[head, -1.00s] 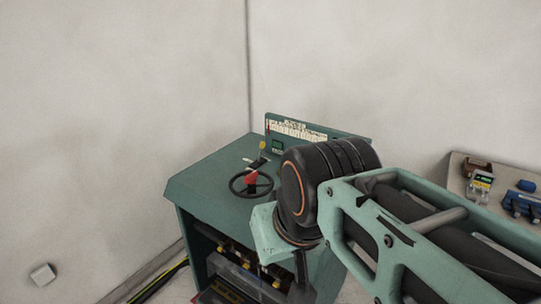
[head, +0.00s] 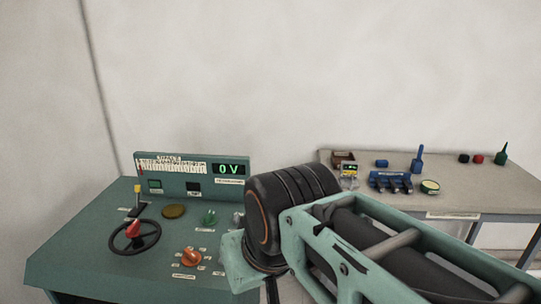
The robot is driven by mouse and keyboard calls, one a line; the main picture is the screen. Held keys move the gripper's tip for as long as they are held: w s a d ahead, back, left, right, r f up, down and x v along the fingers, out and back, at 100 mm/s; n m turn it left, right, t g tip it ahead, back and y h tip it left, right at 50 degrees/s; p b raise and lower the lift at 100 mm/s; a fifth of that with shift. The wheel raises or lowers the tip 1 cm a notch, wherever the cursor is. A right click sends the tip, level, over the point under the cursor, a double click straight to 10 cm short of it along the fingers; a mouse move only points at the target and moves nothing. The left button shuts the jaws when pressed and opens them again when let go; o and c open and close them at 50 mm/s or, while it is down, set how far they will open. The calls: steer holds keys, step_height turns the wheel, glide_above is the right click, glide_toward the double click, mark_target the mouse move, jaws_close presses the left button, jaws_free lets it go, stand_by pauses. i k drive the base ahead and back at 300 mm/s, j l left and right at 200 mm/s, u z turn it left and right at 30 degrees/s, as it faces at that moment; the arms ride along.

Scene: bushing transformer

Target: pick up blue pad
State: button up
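A small flat blue block (head: 381,163), which may be the blue pad, lies on the grey table at the right. In front of it is a larger dark blue holder (head: 390,181) with several slots. A blue bottle-like thing (head: 417,160) stands upright to the right. They are too small to tell which is a pad. My arm crosses the lower right of the view, well in front of the table. My gripper is not in view.
A green control console (head: 90,235) with a handwheel, buttons and a 0 V display stands at the left. The grey table (head: 460,203) also bears a small meter, a round yellow-green thing, black and red items and a green bottle. Free tabletop lies at its front right.

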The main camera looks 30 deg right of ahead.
mark_target(380, 163)
steer(key=z, duration=1.6)
steer(key=i+l, duration=0.3)
steer(key=i, duration=0.25)
steer(key=i+l, duration=0.3)
steer(key=i, duration=0.25)
steer(key=i+l, duration=0.3)
steer(key=i, duration=0.25)
steer(key=i+l, duration=0.3)
steer(key=i, duration=0.2)
steer(key=i+j+z, duration=0.15)
steer(key=i+l+u, duration=0.2)
steer(key=i+l, duration=0.15)
